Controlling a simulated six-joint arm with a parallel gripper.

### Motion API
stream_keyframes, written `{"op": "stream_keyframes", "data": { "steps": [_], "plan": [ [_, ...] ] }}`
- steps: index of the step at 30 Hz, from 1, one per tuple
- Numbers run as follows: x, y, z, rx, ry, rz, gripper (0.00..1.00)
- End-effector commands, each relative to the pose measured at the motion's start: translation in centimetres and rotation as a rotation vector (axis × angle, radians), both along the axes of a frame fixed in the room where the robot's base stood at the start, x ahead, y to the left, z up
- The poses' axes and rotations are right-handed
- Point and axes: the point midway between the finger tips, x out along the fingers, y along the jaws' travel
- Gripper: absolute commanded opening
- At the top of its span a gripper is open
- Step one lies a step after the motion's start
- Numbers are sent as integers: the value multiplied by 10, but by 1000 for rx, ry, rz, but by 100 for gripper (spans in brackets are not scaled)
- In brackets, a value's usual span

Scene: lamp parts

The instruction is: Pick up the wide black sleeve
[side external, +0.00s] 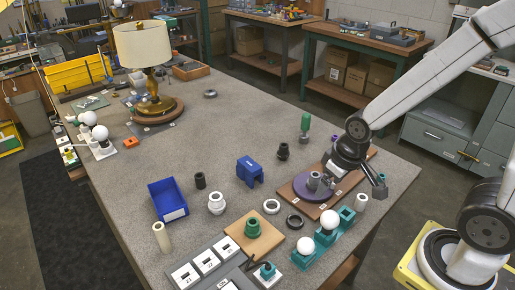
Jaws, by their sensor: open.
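A black sleeve-like cylinder (200,180) stands upright on the grey bench, right of the blue bin. A second black part (283,151), flared in shape, stands farther back, and a flat black ring (294,220) lies near the front. I cannot tell for sure which is the wide black sleeve. My gripper (356,183) is open at the right, low over the wooden board. It is apart from all these black parts. Its fingertips are small and partly hard to make out.
A purple disc (301,192) with a grey ring-shaped part sits on the wooden board (327,208). A blue bin (161,207), blue block (249,171), white fitting (216,203) and teal stand (303,258) with white bulbs are nearby. The bench (220,125) is clear toward the lamp (143,48).

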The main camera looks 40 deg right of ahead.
Motion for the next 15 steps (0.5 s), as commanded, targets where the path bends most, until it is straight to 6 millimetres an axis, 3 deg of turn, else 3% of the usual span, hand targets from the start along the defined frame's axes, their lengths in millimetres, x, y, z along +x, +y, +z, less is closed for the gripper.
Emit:
{"op": "stream_keyframes", "data": {
  "steps": [8,15],
  "plan": [
    [0,0,3,0,-2,0,89],
    [1,0,21,0,-5,0,89]
  ]
}}
